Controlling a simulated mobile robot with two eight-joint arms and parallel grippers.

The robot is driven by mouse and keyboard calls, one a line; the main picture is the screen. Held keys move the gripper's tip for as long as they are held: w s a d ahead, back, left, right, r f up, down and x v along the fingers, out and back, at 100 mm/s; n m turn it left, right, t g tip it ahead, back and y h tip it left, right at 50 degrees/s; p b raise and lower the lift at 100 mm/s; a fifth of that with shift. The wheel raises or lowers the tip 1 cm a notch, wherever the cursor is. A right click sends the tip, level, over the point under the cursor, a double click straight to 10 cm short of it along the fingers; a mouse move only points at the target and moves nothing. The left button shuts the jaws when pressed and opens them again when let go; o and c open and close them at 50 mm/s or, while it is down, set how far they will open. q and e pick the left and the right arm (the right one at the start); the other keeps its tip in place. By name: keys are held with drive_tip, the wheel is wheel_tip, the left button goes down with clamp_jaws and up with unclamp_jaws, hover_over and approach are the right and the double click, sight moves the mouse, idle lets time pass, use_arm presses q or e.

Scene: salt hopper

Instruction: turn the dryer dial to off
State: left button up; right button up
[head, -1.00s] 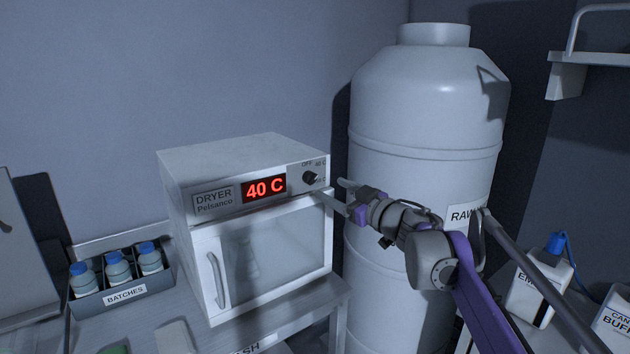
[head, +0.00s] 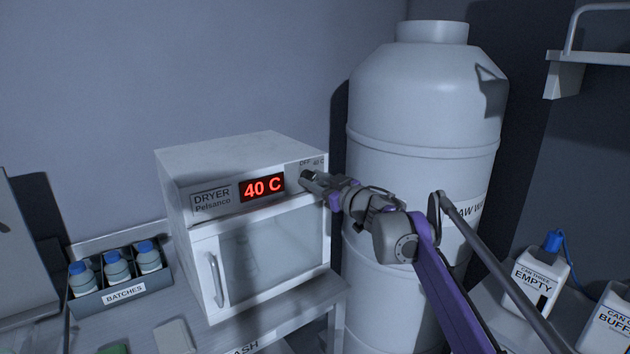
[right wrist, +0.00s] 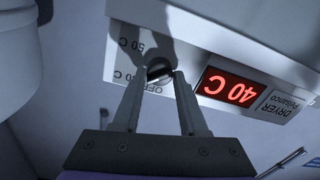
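The dryer (head: 255,160) is a white box oven on a bench, with a lit red display (head: 262,187) reading 40 C. Its dial (right wrist: 158,71) is a dark round knob with a light line, on the front panel right of the display. In the head view my right gripper (head: 308,177) covers most of the dial. In the right wrist view, which is upside down, my right gripper (right wrist: 160,73) has its fingers apart, one on each side of the dial. I cannot tell whether they touch it. The OFF, 40 C and 50 C marks are beside the dial. My left gripper is not in view.
A large white tank (head: 420,130) stands close to the right of the dryer, behind my right arm. A BATCHES rack (head: 124,293) with blue-capped bottles sits at left. White cans (head: 535,283) stand at lower right.

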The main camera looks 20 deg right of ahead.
clamp_jaws()
drive_tip(key=shift+n, duration=0.3)
drive_tip(key=n+p, duration=0.2)
drive_tip(key=n, duration=0.1)
drive_tip(key=shift+r, duration=0.1)
drive_tip(key=n+p, duration=0.1)
drive_tip(key=n, duration=0.5)
drive_tip(key=shift+p, duration=0.4)
drive_tip(key=o, duration=0.6)
unclamp_jaws()
drive_tip(key=shift+s, duration=0.15)
